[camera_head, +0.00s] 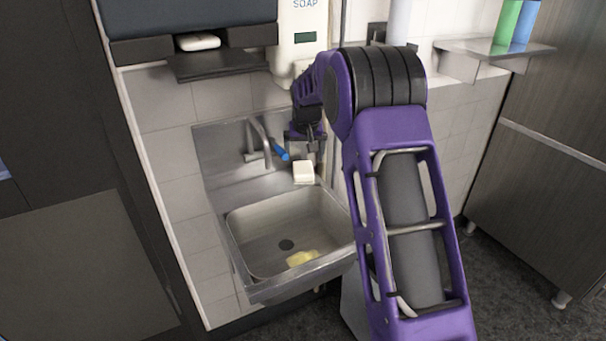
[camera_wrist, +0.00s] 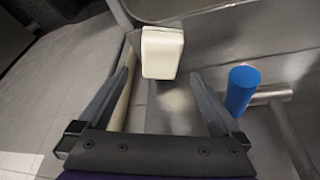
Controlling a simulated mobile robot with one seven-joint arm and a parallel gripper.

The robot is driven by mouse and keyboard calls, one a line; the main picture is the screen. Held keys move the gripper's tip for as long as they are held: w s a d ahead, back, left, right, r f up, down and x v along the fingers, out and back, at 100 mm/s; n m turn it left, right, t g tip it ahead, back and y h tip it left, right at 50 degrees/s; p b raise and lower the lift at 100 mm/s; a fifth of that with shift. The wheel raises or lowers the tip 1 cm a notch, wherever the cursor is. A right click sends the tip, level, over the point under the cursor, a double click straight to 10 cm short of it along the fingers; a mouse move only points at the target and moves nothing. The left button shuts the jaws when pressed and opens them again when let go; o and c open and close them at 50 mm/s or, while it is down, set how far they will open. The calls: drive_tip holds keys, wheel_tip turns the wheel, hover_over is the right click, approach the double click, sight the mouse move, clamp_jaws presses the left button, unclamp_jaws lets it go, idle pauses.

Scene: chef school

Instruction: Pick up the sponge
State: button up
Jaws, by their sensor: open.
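A cream-white block (camera_head: 303,173) sits on the sink's back ledge, right of the tap. It also shows in the wrist view (camera_wrist: 163,52), just beyond and roughly between my fingertips. A pale yellow, irregular piece (camera_head: 302,258) lies in the sink basin near its front. I cannot tell for sure which of the two is the sponge. My gripper (camera_head: 305,146) is above the white block, pointing down. In the wrist view my gripper (camera_wrist: 160,84) is open, with nothing held between its fingers.
The metal sink (camera_head: 245,240) has a tap (camera_head: 262,145) with a blue-tipped handle (camera_head: 280,152) close to the left of my gripper; the blue tip (camera_wrist: 241,90) shows right of the fingers. A soap dispenser (camera_head: 300,55) hangs above. The tiled wall stands close behind.

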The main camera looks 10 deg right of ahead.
sight(304, 168)
drive_tip(key=shift+x, duration=2.75)
drive_tip(key=c, duration=1.4)
drive_tip(key=shift+s+r, duration=0.2)
drive_tip(key=shift+r, duration=0.3)
drive_tip(key=r, duration=0.6)
drive_tip(key=shift+s+d+r, duration=0.1)
drive_tip(key=shift+s+r, duration=0.05)
drive_tip(key=shift+s, duration=0.1)
drive_tip(key=s+d, duration=0.2)
drive_tip(key=s, duration=0.4)
drive_tip(key=s+d, duration=0.2)
drive_tip(key=s, duration=0.4)
drive_tip(key=s+d, duration=0.1)
drive_tip(key=s, duration=0.5)
drive_tip(key=shift+s+d+b, duration=0.1)
drive_tip(key=shift+d+b, duration=0.25)
drive_tip(key=shift+d, duration=0.05)
